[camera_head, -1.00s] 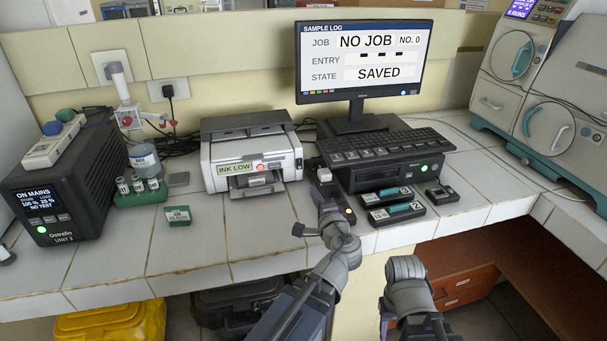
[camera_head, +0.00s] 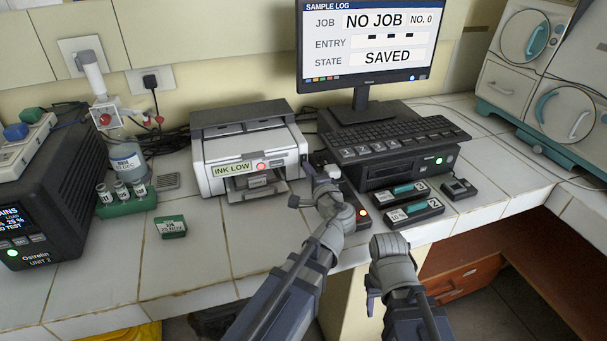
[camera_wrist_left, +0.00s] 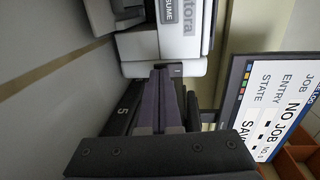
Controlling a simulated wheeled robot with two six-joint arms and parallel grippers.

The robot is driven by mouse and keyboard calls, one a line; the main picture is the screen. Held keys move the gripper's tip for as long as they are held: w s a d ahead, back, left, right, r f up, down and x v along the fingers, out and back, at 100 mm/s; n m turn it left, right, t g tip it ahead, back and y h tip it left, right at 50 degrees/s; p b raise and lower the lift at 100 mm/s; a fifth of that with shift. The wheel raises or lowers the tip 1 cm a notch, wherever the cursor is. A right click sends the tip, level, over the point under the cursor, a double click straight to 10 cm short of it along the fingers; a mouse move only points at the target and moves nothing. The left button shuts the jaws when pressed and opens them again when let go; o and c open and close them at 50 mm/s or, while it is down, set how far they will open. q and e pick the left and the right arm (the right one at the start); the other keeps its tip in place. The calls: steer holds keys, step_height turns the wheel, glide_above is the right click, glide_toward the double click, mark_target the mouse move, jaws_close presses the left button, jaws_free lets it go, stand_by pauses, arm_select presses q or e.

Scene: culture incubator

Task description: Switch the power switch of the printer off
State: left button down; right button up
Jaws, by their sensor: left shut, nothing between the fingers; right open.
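The white and grey printer (camera_head: 250,155) stands on the tiled bench with a lit INK LOW label and a red light on its front. My left gripper (camera_head: 307,166) is shut and empty, with its tips at the printer's front right corner. In the left wrist view the closed fingers (camera_wrist_left: 166,72) point at the printer's pale panel (camera_wrist_left: 140,45). A small dark patch, possibly the power switch (camera_wrist_left: 177,69), shows there beside the fingertips. I cannot tell its position or whether the fingers touch it. My right gripper (camera_head: 374,292) is low before the bench edge, mostly hidden by its wrist.
A dark strip with an orange light (camera_head: 362,213) lies beside the left gripper. To its right are the black computer unit (camera_head: 400,168), keyboard (camera_head: 395,142) and monitor (camera_head: 365,45). A small green box (camera_head: 171,227) and vial rack (camera_head: 127,203) stand left. Front-left tiles are clear.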

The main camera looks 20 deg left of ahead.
stand_by(0.3)
arm_select(q)
steer(key=shift+w+a+f, duration=0.15)
steer(key=shift+w, duration=0.15)
steer(key=shift+w+a+f+b, duration=0.1)
steer(key=shift+f+b, duration=0.05)
steer(key=shift+b, duration=0.4)
steer(key=shift+r, duration=0.2)
steer(key=shift+w, duration=0.15)
stand_by(0.3)
